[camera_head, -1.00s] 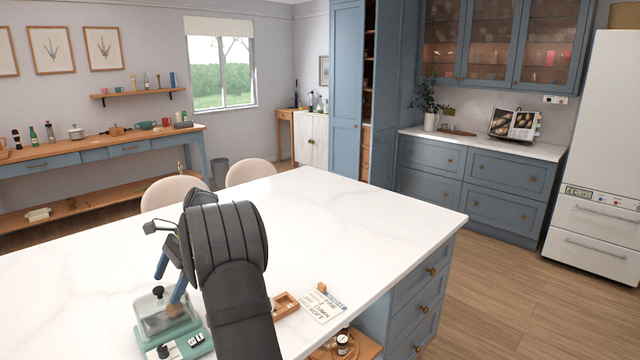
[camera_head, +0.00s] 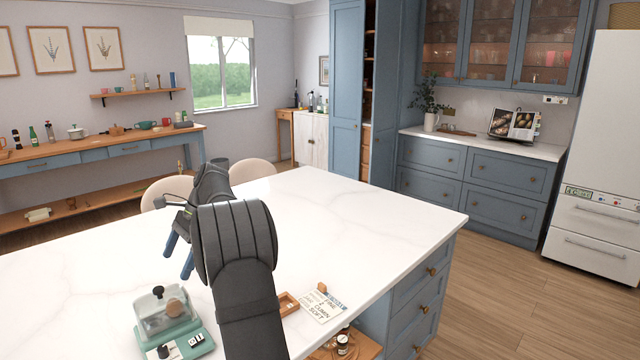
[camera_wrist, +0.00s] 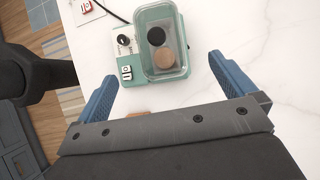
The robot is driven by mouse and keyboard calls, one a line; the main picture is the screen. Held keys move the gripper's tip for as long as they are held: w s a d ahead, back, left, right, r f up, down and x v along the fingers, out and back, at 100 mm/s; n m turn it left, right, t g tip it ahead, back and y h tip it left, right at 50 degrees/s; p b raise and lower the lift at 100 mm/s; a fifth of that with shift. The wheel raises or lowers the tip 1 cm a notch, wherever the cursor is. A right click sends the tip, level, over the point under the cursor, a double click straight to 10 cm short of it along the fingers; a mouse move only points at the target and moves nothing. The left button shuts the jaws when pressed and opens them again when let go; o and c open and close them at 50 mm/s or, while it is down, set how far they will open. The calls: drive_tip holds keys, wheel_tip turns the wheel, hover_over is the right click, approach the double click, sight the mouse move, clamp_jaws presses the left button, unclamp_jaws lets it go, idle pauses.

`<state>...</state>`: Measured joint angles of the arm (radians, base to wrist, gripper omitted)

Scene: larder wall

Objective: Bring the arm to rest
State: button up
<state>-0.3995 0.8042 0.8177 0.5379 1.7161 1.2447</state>
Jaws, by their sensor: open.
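My gripper (camera_head: 180,257) is above the white island top (camera_head: 400,215), left of my dark arm in the head view. Its two blue fingers are apart with nothing between them, as the wrist view also shows (camera_wrist: 160,92). A green appliance (camera_head: 172,330) with a clear lidded box stands on the island below and in front of it, apart from the fingers. A round brown thing (camera_head: 174,308) is inside the clear box.
A small wooden tray (camera_head: 288,304) and a printed card (camera_head: 322,303) lie right of my arm. A jar (camera_head: 343,344) stands on a wooden shelf below the island's edge. Two pale chairs (camera_head: 252,171) stand behind the island. The island's middle and right are clear.

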sight(163, 294)
drive_tip(key=x, duration=1.2)
drive_tip(key=shift+f, duration=0.1)
wheel_tip(163, 294, up, 10)
drive_tip(key=shift+w+r, duration=0.1)
drive_tip(key=shift+w, duration=0.05)
drive_tip(key=w+d+f, duration=0.2)
drive_tip(key=w+d, duration=0.1)
drive_tip(key=d, duration=0.7)
drive_tip(key=w+d+f, duration=0.2)
drive_tip(key=w+d, duration=0.1)
drive_tip(key=d, duration=0.7)
drive_tip(key=w+d+f, duration=0.2)
drive_tip(key=w+d, duration=0.1)
drive_tip(key=d, duration=0.7)
drive_tip(key=shift+w, duration=0.25)
drive_tip(key=shift+a+f, duration=0.15)
drive_tip(key=s+a+r+n+t+h, duration=0.2)
drive_tip(key=s+a+r+n, duration=0.3)
drive_tip(key=a, duration=0.4)
drive_tip(key=s+a+r+n+t+h, duration=0.1)
drive_tip(key=s+a+r+n, duration=0.1)
drive_tip(key=s+a+n, duration=0.6)
drive_tip(key=s+a+r+n+t+h, duration=0.2)
drive_tip(key=s+a+r+n, duration=0.3)
drive_tip(key=a, duration=0.4)
wheel_tip(163, 294, down, 11)
drive_tip(key=shift+s+a, duration=0.3)
drive_tip(key=shift+s, duration=0.05)
